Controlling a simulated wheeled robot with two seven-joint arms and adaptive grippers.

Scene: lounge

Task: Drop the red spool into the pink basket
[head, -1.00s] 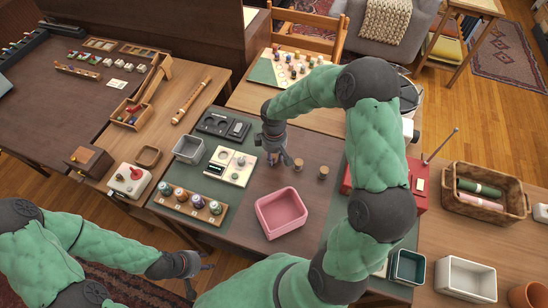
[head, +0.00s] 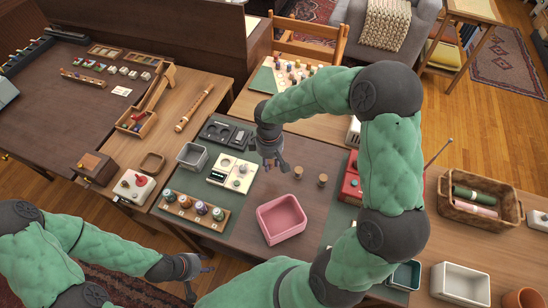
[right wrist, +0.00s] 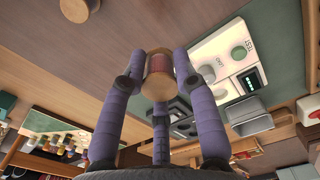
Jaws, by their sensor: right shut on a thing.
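The red spool (right wrist: 158,64) has reddish thread between pale wooden ends. In the right wrist view it sits between the fingertips of my right gripper (right wrist: 160,70), which is shut on it. In the head view my right gripper (head: 270,165) is above the table, behind the pink basket, and the spool is hard to make out there. The pink basket (head: 281,232) stands on the dark table, open at the top, and looks empty. My left gripper (head: 199,269) is low at the table's front edge, apart from everything, with its fingers spread.
Two small wooden pieces (head: 322,181) stand behind the basket. A rack of several spools (head: 184,214), a grey bin (head: 192,155) and a white device (head: 236,168) lie left of it. A red box (head: 351,185) stands to the right. The table around the basket is mostly clear.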

